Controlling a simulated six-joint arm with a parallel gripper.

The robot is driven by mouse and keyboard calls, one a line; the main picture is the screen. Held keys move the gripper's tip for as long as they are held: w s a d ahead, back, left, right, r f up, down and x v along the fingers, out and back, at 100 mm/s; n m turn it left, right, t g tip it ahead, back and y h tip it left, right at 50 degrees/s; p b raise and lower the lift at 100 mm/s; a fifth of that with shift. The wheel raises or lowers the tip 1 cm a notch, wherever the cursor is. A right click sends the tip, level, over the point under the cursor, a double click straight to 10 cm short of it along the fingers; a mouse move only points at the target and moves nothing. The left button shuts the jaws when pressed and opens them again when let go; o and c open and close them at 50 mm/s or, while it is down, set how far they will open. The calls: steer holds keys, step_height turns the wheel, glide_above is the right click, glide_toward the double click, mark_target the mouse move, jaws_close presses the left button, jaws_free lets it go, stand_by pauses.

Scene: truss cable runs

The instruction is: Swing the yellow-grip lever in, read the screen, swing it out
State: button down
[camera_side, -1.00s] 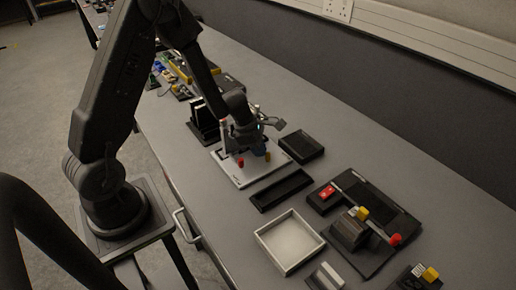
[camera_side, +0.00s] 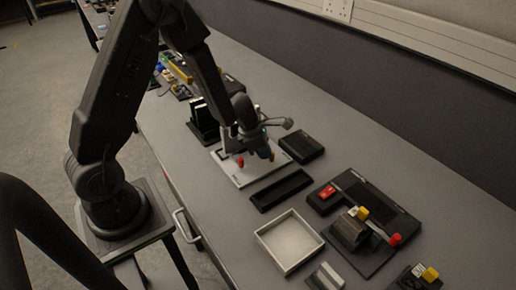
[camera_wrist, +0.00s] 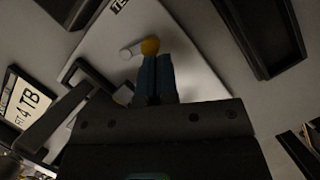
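The yellow grip (camera_wrist: 149,46) of the lever shows just beyond my blue fingertips in the wrist view, over a pale plate (camera_wrist: 203,72). In the side view the yellow grip (camera_side: 271,156) is small beside my fingers. My gripper (camera_wrist: 157,62) has its two fingers close together, with no clear gap. The grip lies at the tip of the left finger; whether they touch is unclear. A tilted panel with dark lettering ending in "4 TB" (camera_wrist: 30,108) stands at the left in the wrist view. My gripper (camera_side: 266,151) hangs low over the white plate (camera_side: 238,178) in the side view.
A red knob (camera_side: 240,161) stands on the white plate. A black box (camera_side: 302,147) and a black tray (camera_side: 281,190) lie close to it. A black stand (camera_side: 203,124) is behind. An empty pale tray (camera_side: 289,242) and another lever fixture (camera_side: 350,232) are nearer the camera.

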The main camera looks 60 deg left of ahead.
steer(key=shift+w+d, duration=0.1)
steer(key=shift+d, duration=0.1)
steer(key=shift+w+d, duration=0.55)
steer(key=shift+w, duration=0.15)
steer(key=shift+w+d, duration=0.2)
steer(key=shift+w, duration=0.65)
stand_by(0.9)
steer(key=shift+a, duration=0.9)
